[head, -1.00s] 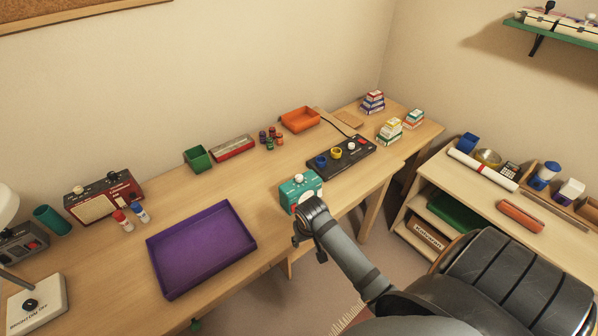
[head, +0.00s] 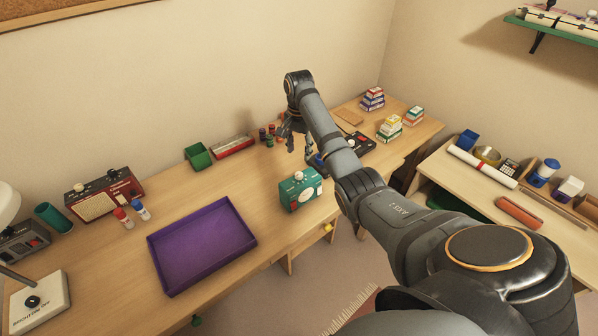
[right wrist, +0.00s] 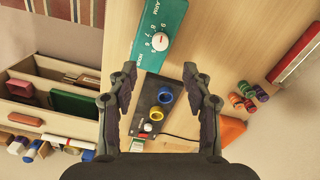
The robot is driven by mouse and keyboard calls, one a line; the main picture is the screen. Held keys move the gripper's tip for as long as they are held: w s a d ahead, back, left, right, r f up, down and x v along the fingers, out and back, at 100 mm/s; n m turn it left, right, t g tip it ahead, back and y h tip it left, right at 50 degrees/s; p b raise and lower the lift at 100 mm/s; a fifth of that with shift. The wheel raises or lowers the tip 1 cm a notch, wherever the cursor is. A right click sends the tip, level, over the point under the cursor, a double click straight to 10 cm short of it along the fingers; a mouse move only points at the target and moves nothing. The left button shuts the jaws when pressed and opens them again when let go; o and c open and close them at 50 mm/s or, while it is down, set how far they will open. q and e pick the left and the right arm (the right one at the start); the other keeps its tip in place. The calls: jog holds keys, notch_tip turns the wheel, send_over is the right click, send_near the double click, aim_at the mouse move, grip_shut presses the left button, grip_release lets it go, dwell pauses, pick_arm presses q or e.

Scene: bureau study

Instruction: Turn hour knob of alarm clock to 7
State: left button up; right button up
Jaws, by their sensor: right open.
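The alarm clock (head: 302,194) is a teal box with a pale knob (head: 298,176) on top and a round face on its front. It stands near the desk's front edge. In the right wrist view the teal top (right wrist: 163,18) shows lettering and digits including 9, 8, 7 and 6 beside the white knob (right wrist: 160,41), which has a red mark. I cannot tell exactly which digit the mark points at. My right gripper (head: 297,146) is open and empty, pointing down above the desk behind the clock, apart from it. My left gripper is not in view.
A dark panel (right wrist: 155,98) with blue and yellow rings lies beside the clock, partly hidden by my arm in the head view. A purple tray (head: 203,246) lies to the left.

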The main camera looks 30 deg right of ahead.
aim_at(299, 174)
notch_tip(299, 174, down, 10)
jog(key=shift+f+p, duration=0.25)
jog(key=shift+p, duration=0.35)
grip_shut()
